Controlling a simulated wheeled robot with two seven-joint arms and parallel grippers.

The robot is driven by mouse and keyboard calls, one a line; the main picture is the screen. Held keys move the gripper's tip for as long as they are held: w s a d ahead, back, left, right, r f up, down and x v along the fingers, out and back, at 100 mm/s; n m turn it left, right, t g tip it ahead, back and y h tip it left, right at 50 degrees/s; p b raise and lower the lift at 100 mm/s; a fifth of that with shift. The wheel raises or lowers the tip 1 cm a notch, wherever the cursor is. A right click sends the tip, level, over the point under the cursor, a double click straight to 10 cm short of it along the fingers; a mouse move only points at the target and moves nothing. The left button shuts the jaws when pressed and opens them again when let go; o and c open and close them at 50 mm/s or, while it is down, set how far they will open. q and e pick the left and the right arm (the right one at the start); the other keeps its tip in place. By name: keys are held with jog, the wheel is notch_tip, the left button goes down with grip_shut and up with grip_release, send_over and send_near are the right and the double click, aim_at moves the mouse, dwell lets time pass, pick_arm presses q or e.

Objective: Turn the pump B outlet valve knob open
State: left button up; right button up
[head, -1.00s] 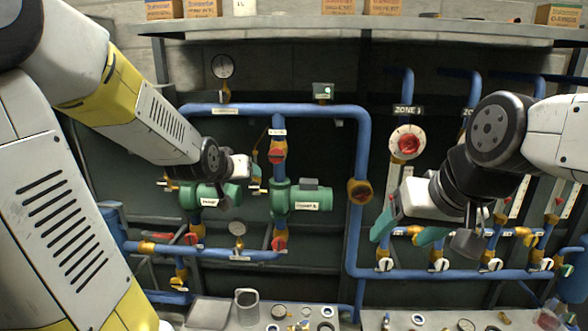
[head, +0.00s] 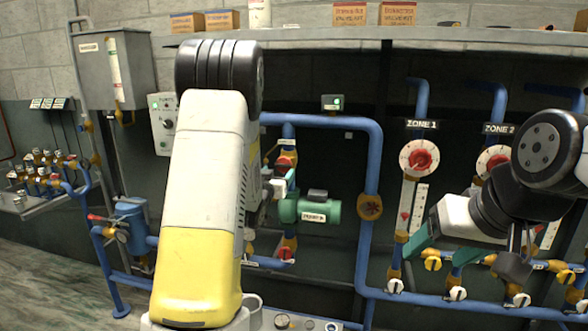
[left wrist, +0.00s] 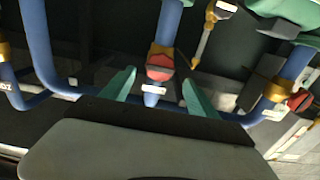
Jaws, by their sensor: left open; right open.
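The pump B outlet valve knob (head: 285,163) is red, on the blue vertical pipe above the green pump (head: 318,211). In the left wrist view, the red knob (left wrist: 160,67) sits on its pipe by a brass fitting, with a small white label below it. My left gripper (left wrist: 158,88) is open, its green fingers on either side of the knob, with no visible contact. In the head view my left gripper (head: 286,182) is just below the knob, largely hidden by my forearm. My right gripper (head: 432,260) is open and empty before the zone pipes.
A second red valve (left wrist: 300,102) shows at the right of the left wrist view. A lower red valve (head: 286,254) sits under the pump. Blue pipes and a brass fitting (head: 370,207) stand to the right. A shelf (head: 440,33) with boxes runs above.

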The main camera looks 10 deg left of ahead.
aim_at(283, 166)
pick_arm(q)
jog(key=w, duration=0.6)
jog(key=shift+d, duration=0.1)
jog(key=shift+s, duration=0.15)
jog(key=c, duration=1.4)
jog(key=n, duration=0.2)
jog(key=shift+a+n, duration=0.2)
jog(key=shift+n, duration=0.2)
jog(key=shift+c, duration=0.2)
jog(key=shift+d+n, duration=0.15)
jog(key=shift+n, duration=0.75)
